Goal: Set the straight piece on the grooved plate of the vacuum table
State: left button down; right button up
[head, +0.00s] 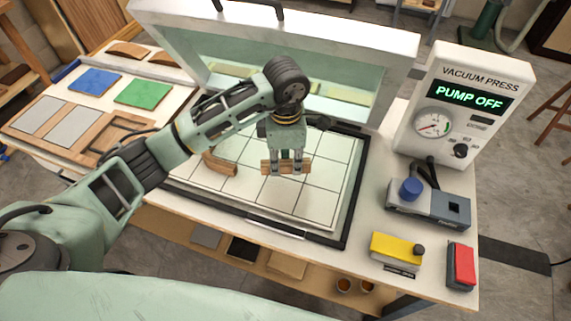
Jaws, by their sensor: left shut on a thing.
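The straight piece (270,168) is a short wooden block with a light and dark grain. My left gripper (286,169) is shut on it, over the middle of the grooved plate (312,203). I cannot tell whether the piece touches the plate or hangs just above it. The plate is pale with a grid of dark grooves and sits in a black frame on the vacuum table. A curved wooden piece (220,164) lies on the plate to the left of the straight piece. My right gripper is not in view.
The pale lid (290,45) stands raised behind the plate. A control box (463,105) reading "PUMP OFF" stands at right, with blue (411,188), yellow (396,247) and red (461,265) parts before it. Blue (95,81) and green (142,92) squares lie at left. The plate's right side is clear.

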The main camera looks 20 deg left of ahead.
aim_at(286, 170)
pick_arm(q)
jog(key=shift+w+f, duration=0.4)
notch_tip(286, 170, down, 3)
jog(key=shift+f+p, duration=0.15)
jog(key=shift+p, duration=0.65)
jog(key=shift+f, duration=0.25)
jog(key=shift+f, duration=0.25)
jog(key=c, duration=1.5)
grip_release()
jog(key=shift+r, duration=0.1)
jog(key=shift+c, duration=0.2)
